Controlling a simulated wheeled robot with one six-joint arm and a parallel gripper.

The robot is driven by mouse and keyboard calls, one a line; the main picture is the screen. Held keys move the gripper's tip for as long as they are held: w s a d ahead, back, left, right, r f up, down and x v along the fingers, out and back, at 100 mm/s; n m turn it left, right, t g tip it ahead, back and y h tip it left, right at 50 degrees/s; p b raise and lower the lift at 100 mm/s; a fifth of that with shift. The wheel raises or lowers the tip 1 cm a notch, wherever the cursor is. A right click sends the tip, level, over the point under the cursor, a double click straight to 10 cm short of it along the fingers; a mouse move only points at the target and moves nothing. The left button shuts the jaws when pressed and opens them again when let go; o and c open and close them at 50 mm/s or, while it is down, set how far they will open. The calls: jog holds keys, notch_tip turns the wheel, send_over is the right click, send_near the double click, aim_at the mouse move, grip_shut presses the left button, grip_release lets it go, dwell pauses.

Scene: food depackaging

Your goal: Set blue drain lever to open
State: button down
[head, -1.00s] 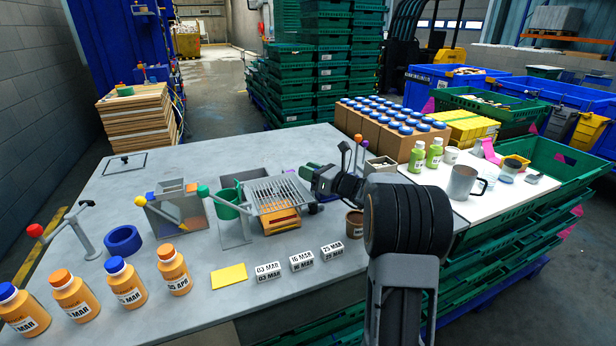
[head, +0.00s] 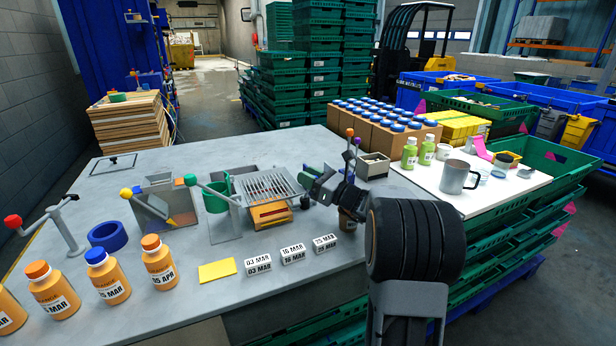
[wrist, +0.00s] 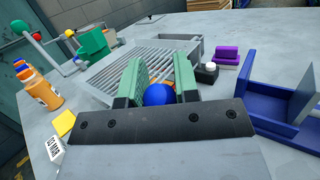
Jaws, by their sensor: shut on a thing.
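The blue drain lever shows only as its round blue knob (wrist: 158,95) in the wrist view. My gripper (wrist: 160,84) is shut on this knob, with one green finger pad on each side. The lever's arm and pivot are hidden, so I cannot tell its angle. In the head view my gripper (head: 322,188) is at the right edge of the slatted metal grate (head: 265,186), and the blue knob cannot be made out. The grate fills the wrist view's middle (wrist: 130,68), just beyond the fingers.
Levers with green (head: 190,179), yellow (head: 127,193) and red (head: 13,221) knobs stand to the left. Orange bottles (head: 108,276), a yellow pad (head: 216,270) and date blocks (head: 258,264) line the front. A blue holder (wrist: 262,122) and purple blocks (wrist: 226,56) are right in the wrist view.

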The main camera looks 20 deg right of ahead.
jog(key=shift+r, duration=0.15)
jog(key=c, duration=1.3)
grip_release()
jog(key=shift+c, duration=0.2)
jog(key=o, duration=0.3)
jog(key=shift+s+a+r, duration=0.1)
jog(key=shift+s, duration=0.1)
jog(key=shift+o, duration=0.9)
jog(key=r+v, duration=0.2)
jog(key=v, duration=1.4)
jog(key=shift+s+d, duration=0.45)
jog(key=shift+r, duration=0.1)
